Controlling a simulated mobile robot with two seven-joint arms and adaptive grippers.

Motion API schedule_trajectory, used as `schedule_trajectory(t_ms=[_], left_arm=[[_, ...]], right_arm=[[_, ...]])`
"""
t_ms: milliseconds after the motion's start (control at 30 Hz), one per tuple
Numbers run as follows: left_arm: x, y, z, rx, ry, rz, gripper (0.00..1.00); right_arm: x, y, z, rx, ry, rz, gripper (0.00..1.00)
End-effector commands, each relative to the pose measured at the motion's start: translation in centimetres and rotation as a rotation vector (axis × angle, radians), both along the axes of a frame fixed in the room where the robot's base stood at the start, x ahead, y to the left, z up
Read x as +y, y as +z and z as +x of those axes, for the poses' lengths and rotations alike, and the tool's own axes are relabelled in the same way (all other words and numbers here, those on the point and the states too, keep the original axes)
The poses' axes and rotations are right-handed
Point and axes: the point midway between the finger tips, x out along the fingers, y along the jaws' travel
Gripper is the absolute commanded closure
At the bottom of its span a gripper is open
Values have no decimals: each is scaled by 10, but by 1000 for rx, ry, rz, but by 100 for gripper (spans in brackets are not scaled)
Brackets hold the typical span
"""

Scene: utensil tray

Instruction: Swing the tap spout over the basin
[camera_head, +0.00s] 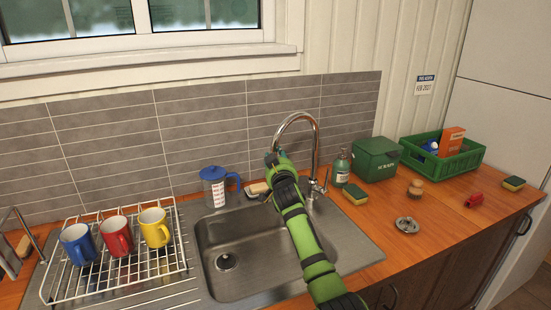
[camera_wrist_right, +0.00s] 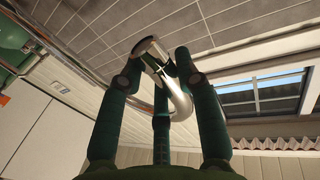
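The chrome tap (camera_head: 315,150) stands behind the basin, and its tall spout arches up and over to the left. My right gripper (camera_head: 274,160) is at the spout's lower end and hides the outlet in the head view. In the right wrist view the gripper's (camera_wrist_right: 158,62) green fingers are spread around the curved spout (camera_wrist_right: 180,102), with gaps between them; contact is unclear. The steel basin (camera_head: 212,272) lies in front, partly covered by my right arm. My left gripper is not in view.
A blue-lidded jug (camera_head: 214,188) and a sponge (camera_head: 258,189) stand left of the spout. A rack (camera_head: 72,294) with three mugs is farther left. A soap bottle (camera_head: 342,168), green box (camera_head: 376,158) and green crate (camera_head: 460,160) stand right of the tap.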

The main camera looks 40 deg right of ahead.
Motion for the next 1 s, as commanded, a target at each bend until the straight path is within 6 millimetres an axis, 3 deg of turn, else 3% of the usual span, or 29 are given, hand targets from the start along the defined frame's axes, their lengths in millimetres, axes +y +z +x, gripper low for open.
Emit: schedule_trajectory(t_ms=[33, 100, 567, 1000], left_arm=[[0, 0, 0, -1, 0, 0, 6], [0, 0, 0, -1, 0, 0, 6], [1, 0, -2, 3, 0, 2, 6], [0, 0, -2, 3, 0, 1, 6]], right_arm=[[-3, 0, -1, 7, -7, -9, 63], [-3, 0, -1, 6, -6, -7, 43], [3, -1, -6, 2, -2, -2, 43], [40, -1, -67, 2, -2, -2, 43]])
